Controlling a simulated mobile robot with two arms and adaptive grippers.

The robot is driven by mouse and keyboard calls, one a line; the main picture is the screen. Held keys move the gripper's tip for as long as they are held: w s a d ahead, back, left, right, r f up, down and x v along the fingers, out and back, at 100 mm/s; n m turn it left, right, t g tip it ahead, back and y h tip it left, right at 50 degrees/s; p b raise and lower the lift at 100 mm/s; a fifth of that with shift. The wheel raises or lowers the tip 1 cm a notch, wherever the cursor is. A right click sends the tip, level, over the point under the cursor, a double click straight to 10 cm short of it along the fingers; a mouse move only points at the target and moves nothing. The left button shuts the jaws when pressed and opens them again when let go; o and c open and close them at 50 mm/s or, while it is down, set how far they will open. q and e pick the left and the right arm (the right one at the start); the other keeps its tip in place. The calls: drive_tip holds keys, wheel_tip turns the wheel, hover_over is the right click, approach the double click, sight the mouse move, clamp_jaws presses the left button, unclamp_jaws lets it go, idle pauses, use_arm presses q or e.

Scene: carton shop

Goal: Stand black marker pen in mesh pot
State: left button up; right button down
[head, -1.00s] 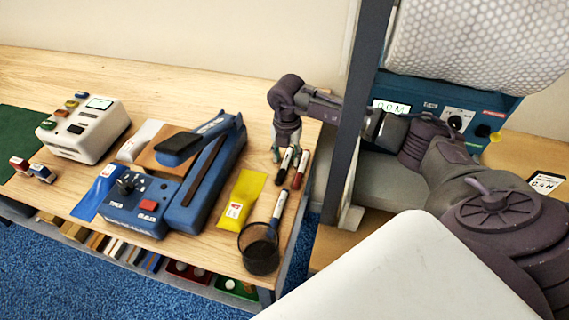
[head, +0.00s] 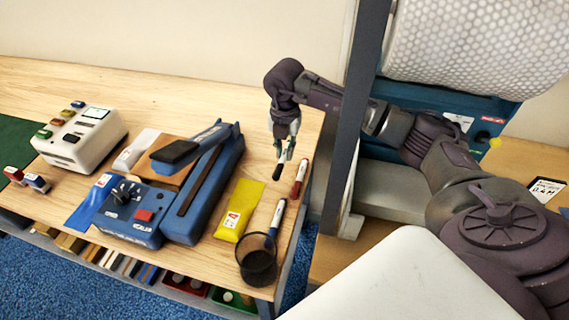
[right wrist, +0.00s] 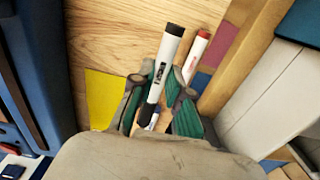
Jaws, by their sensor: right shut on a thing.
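My right gripper (head: 285,151) is shut on the black marker pen and holds it tilted above the table. The pen's dark end (head: 277,173) sticks out below the fingers; in the right wrist view the white barrel and black cap (right wrist: 161,72) show between the green-padded fingers. The mesh pot (head: 257,265) is a dark, round, open pot near the table's front right corner, toward the camera from the gripper. My left gripper is not in view.
A red marker (head: 300,176) lies on the table (head: 240,100) right of the held pen. A yellow packet (head: 238,209), a blue sealer (head: 205,190) and a blue control box (head: 130,215) lie to the left. A dark upright post (head: 350,130) stands just right of the gripper.

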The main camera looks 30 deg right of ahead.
sight(282, 164)
drive_tip(key=shift+r+b, duration=0.35)
drive_tip(key=shift+r, duration=1.95)
drive_tip(key=n, duration=0.2)
drive_tip(key=n+b, duration=0.1)
drive_tip(key=n, duration=0.1)
drive_tip(key=shift+w+a, duration=0.3)
drive_tip(key=shift+n, duration=0.3)
wheel_tip(282, 164, down, 10)
drive_tip(key=shift+r+p, duration=0.25)
drive_tip(key=shift+p, duration=0.95)
drive_tip(key=shift+f, duration=0.2)
drive_tip(key=shift+f, duration=0.1)
drive_tip(key=c, duration=1.1)
unclamp_jaws()
drive_tip(key=shift+c, duration=0.2)
